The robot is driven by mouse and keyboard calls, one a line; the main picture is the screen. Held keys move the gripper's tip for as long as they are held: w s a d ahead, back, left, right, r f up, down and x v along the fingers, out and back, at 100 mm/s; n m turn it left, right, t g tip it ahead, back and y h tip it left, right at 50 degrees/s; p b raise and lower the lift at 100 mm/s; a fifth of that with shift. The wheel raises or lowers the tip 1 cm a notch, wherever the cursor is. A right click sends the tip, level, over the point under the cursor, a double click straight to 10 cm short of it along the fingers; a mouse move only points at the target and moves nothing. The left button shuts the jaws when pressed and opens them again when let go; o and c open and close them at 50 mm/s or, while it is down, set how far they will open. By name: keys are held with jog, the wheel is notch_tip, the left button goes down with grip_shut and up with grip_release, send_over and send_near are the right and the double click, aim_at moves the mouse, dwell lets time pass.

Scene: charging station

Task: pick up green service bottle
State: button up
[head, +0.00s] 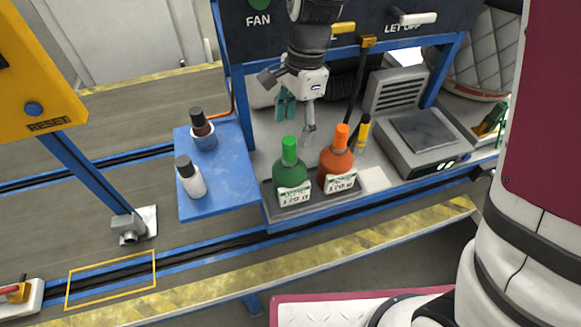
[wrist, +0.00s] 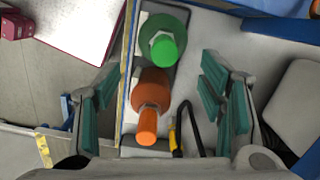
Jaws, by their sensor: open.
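The green service bottle (head: 290,172) stands upright in a dark tray (head: 268,203) near the front edge of the bench. It has a bright green cap and a white label. It also shows in the wrist view (wrist: 164,42), seen from above, toward the top. My gripper (head: 297,118) is open and empty, above and behind the bottles in the head view. In the wrist view its teal finger pads (wrist: 166,98) stand wide apart, with the orange bottle (wrist: 150,92) between them in the picture and the green bottle farther up.
The orange bottle stands right beside the green one in the tray. A yellow-and-black item (head: 363,131) and a grey scale (head: 420,138) lie at right.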

aim_at(288, 159)
jog(key=f, duration=0.6)
jog(key=shift+s+a+f, duration=0.25)
jog(key=shift+a+f, duration=0.1)
jog(key=shift+a+f+p, duration=0.25)
jog(key=shift+f+p, duration=0.05)
jog(key=shift+f, duration=0.95)
jog(key=shift+a+f+p, duration=0.25)
jog(key=shift+f, duration=0.95)
grip_shut()
